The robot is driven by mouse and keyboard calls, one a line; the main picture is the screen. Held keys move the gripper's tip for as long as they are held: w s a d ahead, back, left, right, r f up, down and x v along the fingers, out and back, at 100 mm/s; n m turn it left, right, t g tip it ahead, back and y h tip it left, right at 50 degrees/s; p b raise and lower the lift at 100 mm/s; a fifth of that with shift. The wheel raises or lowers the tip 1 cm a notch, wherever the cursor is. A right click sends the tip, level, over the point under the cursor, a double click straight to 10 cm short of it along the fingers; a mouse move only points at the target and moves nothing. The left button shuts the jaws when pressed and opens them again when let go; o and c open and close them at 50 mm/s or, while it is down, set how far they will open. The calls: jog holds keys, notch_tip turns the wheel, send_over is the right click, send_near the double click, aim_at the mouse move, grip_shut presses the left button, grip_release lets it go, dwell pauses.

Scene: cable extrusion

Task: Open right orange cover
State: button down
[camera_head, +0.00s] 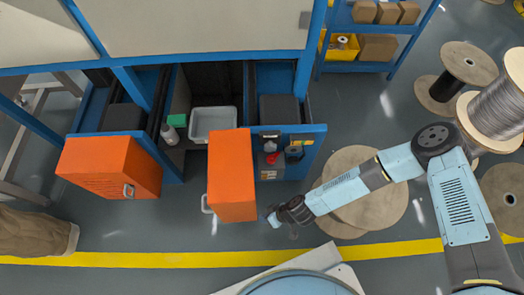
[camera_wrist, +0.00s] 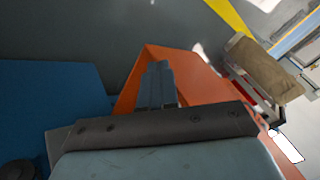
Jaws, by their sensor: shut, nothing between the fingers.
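The right orange cover (camera_head: 232,175) stands out from the front of the blue cabinet, swung away from its opening. Its pale handle (camera_head: 206,204) shows at its lower left edge. My gripper (camera_head: 271,217) is just right of the cover's lower right edge, on the side away from the handle. In the wrist view the shut fingers (camera_wrist: 158,84) overlap the orange cover (camera_wrist: 196,75). Nothing is held. I cannot tell whether the fingers touch the cover. The left orange cover (camera_head: 110,168) stands to the left, with its own handle (camera_head: 128,191).
A blue compartment with small items (camera_head: 283,150) lies right of the cover. Wooden spools (camera_head: 360,190) lie under my arm. Floor below the covers is free beside a yellow line (camera_head: 150,259).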

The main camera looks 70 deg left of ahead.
dwell(0.3)
jog(key=w+d+r, duration=0.3)
jog(key=d+r, duration=0.2)
jog(key=r, duration=0.3)
jog(key=shift+w, duration=0.2)
